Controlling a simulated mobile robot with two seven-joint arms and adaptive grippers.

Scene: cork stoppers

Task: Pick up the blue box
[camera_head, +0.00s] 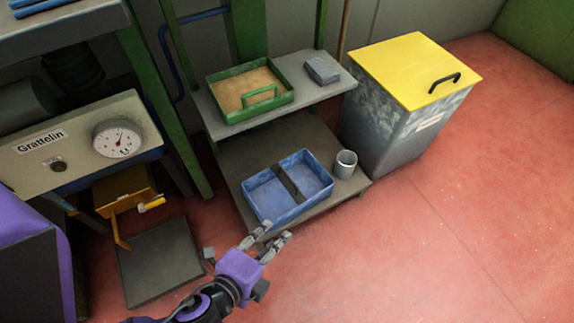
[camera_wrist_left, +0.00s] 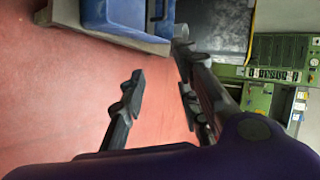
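The blue box (camera_head: 262,205) is an open, shallow tray with a dark bar across its middle. It sits on the lower grey shelf in the head view, and part of it shows at the top of the left wrist view (camera_wrist_left: 108,22). My left gripper (camera_head: 276,236) is just in front of the box, near the shelf's front edge. Its fingers are spread apart with nothing between them, and the wrist view also shows the open fingers (camera_wrist_left: 158,80). I cannot tell from the views whether a finger touches the shelf edge. My right gripper is not in view.
A grey cup (camera_head: 346,164) stands right of the box. The upper shelf (camera_head: 213,122) holds a green tray (camera_head: 234,114) and a grey block (camera_head: 322,69). A yellow-lidded bin (camera_head: 389,125) stands at right. A dark plate (camera_head: 160,262) lies at left. Red floor (camera_head: 440,250) is clear at right.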

